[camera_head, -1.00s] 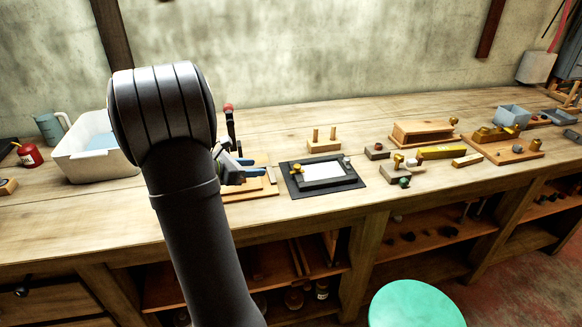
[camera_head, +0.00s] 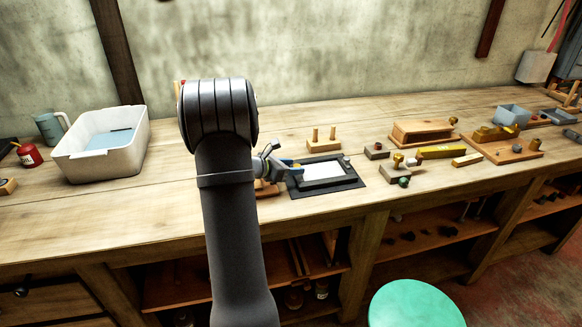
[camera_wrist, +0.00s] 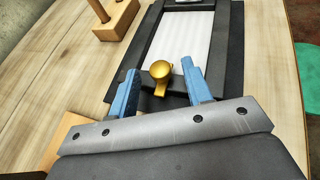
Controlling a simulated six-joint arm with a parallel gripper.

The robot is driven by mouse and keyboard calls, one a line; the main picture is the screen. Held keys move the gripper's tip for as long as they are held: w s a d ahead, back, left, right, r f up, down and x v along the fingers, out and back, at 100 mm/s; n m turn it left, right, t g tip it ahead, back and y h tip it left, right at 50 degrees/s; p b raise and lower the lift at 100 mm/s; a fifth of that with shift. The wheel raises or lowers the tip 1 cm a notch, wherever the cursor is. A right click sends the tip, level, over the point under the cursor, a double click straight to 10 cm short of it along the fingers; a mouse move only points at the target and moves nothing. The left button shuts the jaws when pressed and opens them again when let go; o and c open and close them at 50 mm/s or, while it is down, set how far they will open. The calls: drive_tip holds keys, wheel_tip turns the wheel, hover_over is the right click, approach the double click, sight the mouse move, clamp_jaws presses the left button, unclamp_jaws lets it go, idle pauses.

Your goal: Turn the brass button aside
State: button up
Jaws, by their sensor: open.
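The brass button (camera_wrist: 160,71) shows in the wrist view, a round gold knob with a short tab. It sits at the near edge of a dark frame (camera_wrist: 142,58) around a white sheet (camera_wrist: 182,40). My gripper (camera_wrist: 160,82) is open, with one blue finger on each side of the button. In the head view the dark frame (camera_head: 347,181) lies on a black mat (camera_head: 356,187). My gripper (camera_head: 296,168) is at the frame's left end there, and the button is hidden behind it.
A wooden block with two pegs (camera_head: 322,146) stands just behind the frame. Small blocks with knobs (camera_head: 400,172) are to the right. A white tub (camera_head: 72,165) stands at the left. A green stool (camera_head: 415,305) is in front of the bench.

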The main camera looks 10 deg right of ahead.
clamp_jaws()
drive_tip(key=shift+g, duration=0.3)
drive_tip(key=m+g, duration=0.2)
drive_tip(key=w+m+g, duration=0.1)
drive_tip(key=m+g, duration=0.1)
drive_tip(key=shift+a+h, duration=0.15)
drive_tip(key=shift+h, duration=0.25)
drive_tip(key=shift+w+m+g, duration=0.15)
drive_tip(key=shift+m+g, duration=0.65)
drive_tip(key=shift+g, duration=0.15)
drive_tip(key=shift+w+m+g, duration=0.1)
drive_tip(key=shift+m+g, duration=0.7)
drive_tip(key=shift+g, duration=0.45)
unclamp_jaws()
